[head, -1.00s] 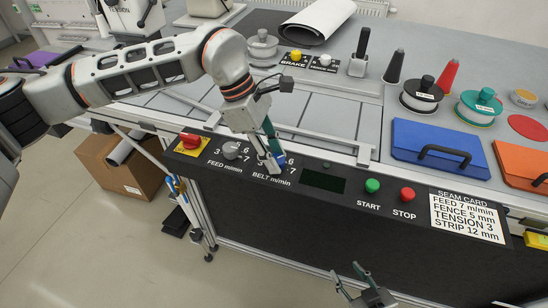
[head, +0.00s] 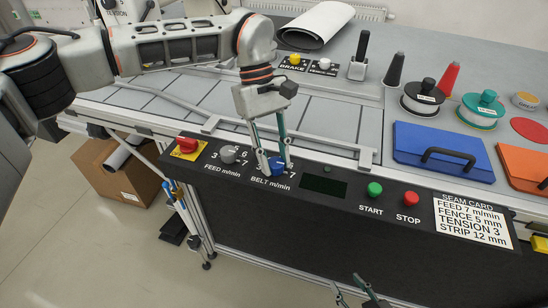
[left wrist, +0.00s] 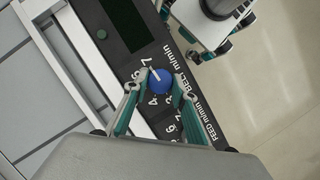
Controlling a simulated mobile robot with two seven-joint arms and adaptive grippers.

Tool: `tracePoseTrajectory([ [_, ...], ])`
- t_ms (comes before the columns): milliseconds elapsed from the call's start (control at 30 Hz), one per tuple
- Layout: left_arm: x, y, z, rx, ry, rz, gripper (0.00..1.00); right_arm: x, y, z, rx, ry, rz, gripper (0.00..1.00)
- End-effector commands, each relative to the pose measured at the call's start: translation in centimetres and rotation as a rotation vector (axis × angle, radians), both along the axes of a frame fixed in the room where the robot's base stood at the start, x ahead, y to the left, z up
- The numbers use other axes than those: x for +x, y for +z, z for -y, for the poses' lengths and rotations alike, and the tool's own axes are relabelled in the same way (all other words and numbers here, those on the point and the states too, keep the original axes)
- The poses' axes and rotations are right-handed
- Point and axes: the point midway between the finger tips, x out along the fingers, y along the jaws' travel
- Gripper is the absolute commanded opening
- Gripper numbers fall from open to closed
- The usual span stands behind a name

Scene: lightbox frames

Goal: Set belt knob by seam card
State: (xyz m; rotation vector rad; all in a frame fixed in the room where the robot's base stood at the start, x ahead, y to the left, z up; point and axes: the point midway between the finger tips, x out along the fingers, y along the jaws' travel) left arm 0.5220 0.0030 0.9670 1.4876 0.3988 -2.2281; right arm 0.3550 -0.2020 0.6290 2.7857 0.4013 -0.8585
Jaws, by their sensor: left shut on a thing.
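The blue belt knob (head: 278,168) is on the black front panel above the label BELT m/min. My left gripper (head: 274,170) points down with one finger on each side of the knob, shut on it. In the left wrist view the knob (left wrist: 161,82) sits between the fingertips, its white line pointing towards the 7. The seam card (head: 472,222) at the panel's right reads FEED 7 m/min, FENCE 5 mm, TENSION 3, STRIP 12 mm. My right gripper (head: 353,285) is at the bottom edge, fingers apart and empty, away from the panel.
The grey feed knob (head: 228,155) and a red switch (head: 187,144) are left of the belt knob. A dark display (head: 323,186), green start button (head: 375,189) and red stop button (head: 408,198) are to its right.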

Motion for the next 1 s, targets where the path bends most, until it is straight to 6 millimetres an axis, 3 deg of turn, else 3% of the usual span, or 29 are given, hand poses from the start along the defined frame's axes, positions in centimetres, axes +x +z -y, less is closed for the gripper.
tracePoseTrajectory([
  [667, 0.05, 0.08, 0.06, -0.002, -0.068, 0.002, 0.04, -0.06, -0.20, 0.00, -0.001, 0.000, -0.002, 0.40],
  [700, 0.06, 0.08, 0.06, -0.002, -0.068, 0.002, 0.28, -0.06, -0.20, 0.00, -0.001, 0.000, -0.002, 0.40],
  [767, 0.06, 0.07, 0.06, -0.002, -0.068, 0.002, 0.42, -0.06, -0.21, -0.01, -0.001, 0.000, -0.002, 0.40],
  [1000, 0.03, 0.03, 0.04, 0.000, -0.067, 0.001, 0.42, -0.09, -0.26, 0.00, 0.000, 0.000, -0.003, 0.40],
])
